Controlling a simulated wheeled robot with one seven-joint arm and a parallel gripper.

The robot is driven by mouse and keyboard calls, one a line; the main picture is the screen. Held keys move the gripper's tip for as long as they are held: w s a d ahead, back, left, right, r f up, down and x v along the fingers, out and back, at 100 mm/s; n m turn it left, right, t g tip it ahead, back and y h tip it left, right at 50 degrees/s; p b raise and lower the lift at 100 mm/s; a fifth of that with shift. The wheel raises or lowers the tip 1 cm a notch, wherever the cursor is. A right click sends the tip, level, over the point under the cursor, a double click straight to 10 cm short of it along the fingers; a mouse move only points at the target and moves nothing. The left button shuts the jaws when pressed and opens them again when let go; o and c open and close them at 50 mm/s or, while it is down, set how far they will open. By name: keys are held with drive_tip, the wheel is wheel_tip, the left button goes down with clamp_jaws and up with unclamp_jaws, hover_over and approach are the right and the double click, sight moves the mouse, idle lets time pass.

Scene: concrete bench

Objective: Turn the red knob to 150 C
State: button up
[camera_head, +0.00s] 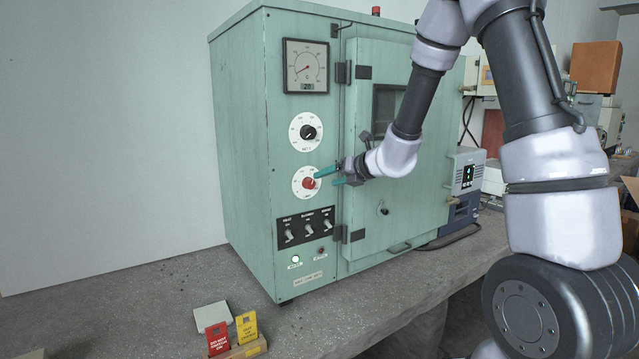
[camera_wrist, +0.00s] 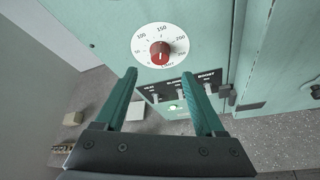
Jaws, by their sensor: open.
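The red knob (camera_head: 309,183) sits on a white dial on the front panel of a green oven cabinet (camera_head: 240,140). In the wrist view the red knob (camera_wrist: 160,53) is at the centre of a dial (camera_wrist: 147,36) marked 50, 100, 150, 200 and 250, with 150 at the top. A pale line on the knob points down, towards the bottom of the dial and away from 150. My gripper (camera_head: 326,177) is in front of the dial. In the wrist view my gripper (camera_wrist: 165,88) is open and empty, its teal fingers apart and below the knob.
Above is a black knob (camera_head: 308,132) and a gauge (camera_head: 306,66). Below are several toggle switches (camera_head: 306,229) and a lit green lamp (camera_head: 295,259). The oven door (camera_head: 385,215) is right of the panel. Red and yellow cards (camera_head: 218,338) stand at the bench front.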

drive_tip(key=shift+v, duration=1.5)
drive_tip(key=s+r+n+g+y, duration=0.1)
drive_tip(key=s+r+n+g, duration=0.3)
drive_tip(key=s+r+n, duration=0.9)
drive_tip(key=s+d+n+t+h, duration=0.1)
drive_tip(key=s+d+n+h, duration=0.6)
drive_tip(key=s+d+n, duration=0.7)
drive_tip(key=s+n, duration=0.2)
drive_tip(key=shift+d+n, duration=0.4)
drive_tip(key=shift+r, duration=0.1)
